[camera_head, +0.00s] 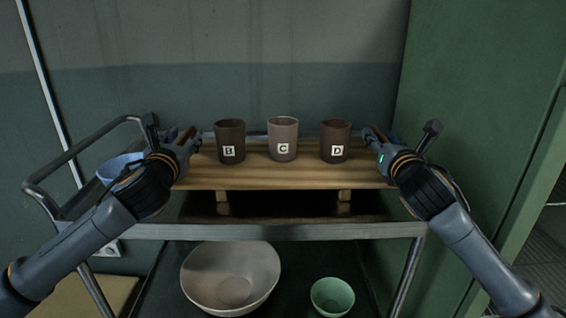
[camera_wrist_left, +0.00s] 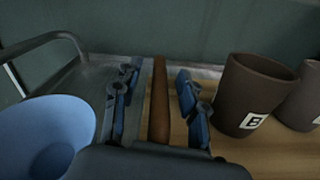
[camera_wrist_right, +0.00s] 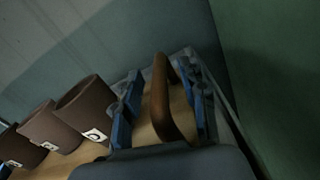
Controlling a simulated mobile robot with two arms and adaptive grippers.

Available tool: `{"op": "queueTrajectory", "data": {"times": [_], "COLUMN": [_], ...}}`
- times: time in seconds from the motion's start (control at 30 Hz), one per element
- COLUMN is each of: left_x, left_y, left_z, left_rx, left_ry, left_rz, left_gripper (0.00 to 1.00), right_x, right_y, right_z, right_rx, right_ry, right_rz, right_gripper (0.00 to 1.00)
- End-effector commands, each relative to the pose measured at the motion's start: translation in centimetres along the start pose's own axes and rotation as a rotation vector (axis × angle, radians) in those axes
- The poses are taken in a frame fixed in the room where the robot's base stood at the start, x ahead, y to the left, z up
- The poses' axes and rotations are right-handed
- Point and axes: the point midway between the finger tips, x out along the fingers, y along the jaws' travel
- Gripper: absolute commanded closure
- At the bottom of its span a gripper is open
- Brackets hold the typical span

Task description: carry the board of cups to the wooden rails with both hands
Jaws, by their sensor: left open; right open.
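The wooden board (camera_head: 275,177) lies level on top of a metal cart and carries three dark cups in a row: cup B (camera_head: 230,134), cup C (camera_head: 283,130) and cup D (camera_head: 335,132). Two pale wooden pieces (camera_head: 223,196) (camera_head: 344,195), like rail ends, show beneath its front edge. My left gripper (camera_head: 188,140) is open at the board's left end, its fingers on either side of the brown left handle (camera_wrist_left: 159,105). My right gripper (camera_head: 372,138) is open at the right end, its fingers on either side of the brown right handle (camera_wrist_right: 160,100). Cup B (camera_wrist_left: 245,90) stands beside the left gripper.
A blue bowl (camera_head: 113,168) sits on the cart top, left of the board. The lower shelf holds a large grey bowl (camera_head: 230,268) and a small green bowl (camera_head: 332,293). A green cabinet (camera_head: 450,90) stands close on the right. A wall is behind.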

Motion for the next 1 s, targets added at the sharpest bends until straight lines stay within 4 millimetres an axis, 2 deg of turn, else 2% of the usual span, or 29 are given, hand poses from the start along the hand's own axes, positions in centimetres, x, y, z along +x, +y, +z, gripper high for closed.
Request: {"op": "queueTrajectory", "data": {"times": [0.17,0.37,0.73,1.0], "left_x": [-0.02,-0.03,-0.04,-0.07], "left_y": [0.0,0.0,0.0,0.18], "left_z": [0.02,0.02,0.01,0.82], "left_rx": [0.0,0.0,0.0,0.0], "left_ry": [0.0,0.0,0.0,-0.008], "left_rz": [0.0,0.0,0.0,0.001], "left_gripper": [0.6,1.0,1.0,1.0], "right_x": [-0.02,-0.04,-0.04,-0.08], "right_y": [0.01,0.0,-0.02,0.12], "right_z": [0.01,-0.01,-0.03,0.77], "right_rx": [0.0,0.0,0.0,0.0], "right_ry": [0.0,0.0,0.001,-0.007], "right_rz": [0.0,0.0,-0.001,0.001], "right_gripper": [0.6,1.0,1.0,1.0]}}
